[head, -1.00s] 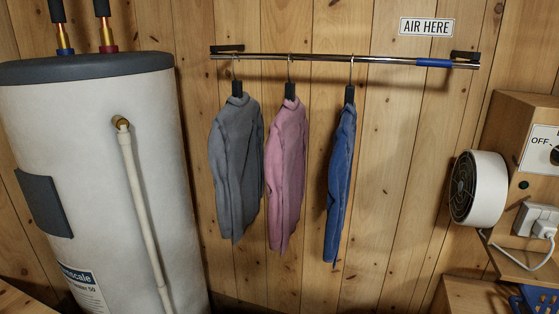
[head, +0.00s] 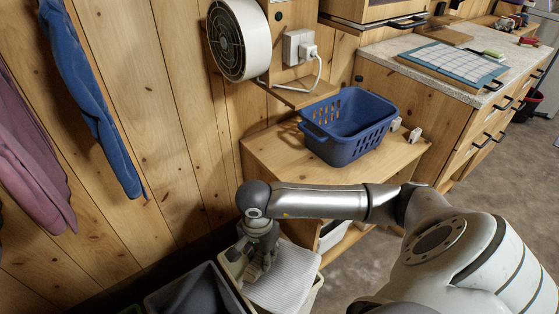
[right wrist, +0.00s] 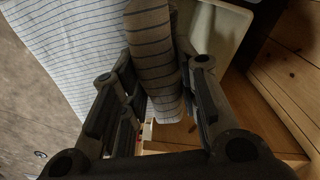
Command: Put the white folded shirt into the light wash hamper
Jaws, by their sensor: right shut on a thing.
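The white folded shirt (head: 285,283), with thin dark stripes, is at the bottom centre of the head view, at the mouth of a cream hamper (head: 315,296). My right gripper (head: 262,268) points down and is shut on the shirt's edge. In the right wrist view, the striped shirt (right wrist: 153,45) is pinched between the fingers of the right gripper (right wrist: 158,112), and more of it spreads to the left. The hamper's pale rim (right wrist: 232,35) shows beyond it. I cannot tell how far the shirt is inside. The hamper's label is not visible. My left gripper is out of view.
A grey hamper (head: 160,298) with dark cloth stands just left of the cream one. A blue basket (head: 350,125) sits on a wooden shelf unit (head: 270,152) behind my right arm. A fan (head: 237,40) and blue and pink garments hang on the wall side.

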